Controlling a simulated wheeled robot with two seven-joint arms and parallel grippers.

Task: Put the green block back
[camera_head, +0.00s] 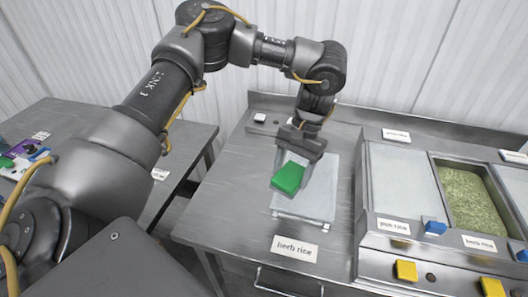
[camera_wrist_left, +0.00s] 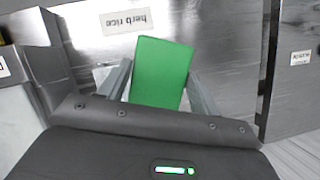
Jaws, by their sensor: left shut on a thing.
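The green block (camera_head: 288,177) is held by my left gripper (camera_head: 298,158) above the grey scale-like plate (camera_head: 318,200) on the steel table. In the left wrist view the green block (camera_wrist_left: 162,72) sits tilted between the two fingers of my left gripper (camera_wrist_left: 160,88), which is shut on it. Whether the block touches the plate is hard to tell. My right gripper is not in view.
A "herb rice" label (camera_head: 295,248) lies near the table's front edge. To the right stands a steel counter with a lidded bin (camera_head: 405,180), an open bin of greenish rice (camera_head: 468,200), and blue and yellow blocks (camera_head: 406,270). A side table (camera_head: 70,125) at left holds small coloured items.

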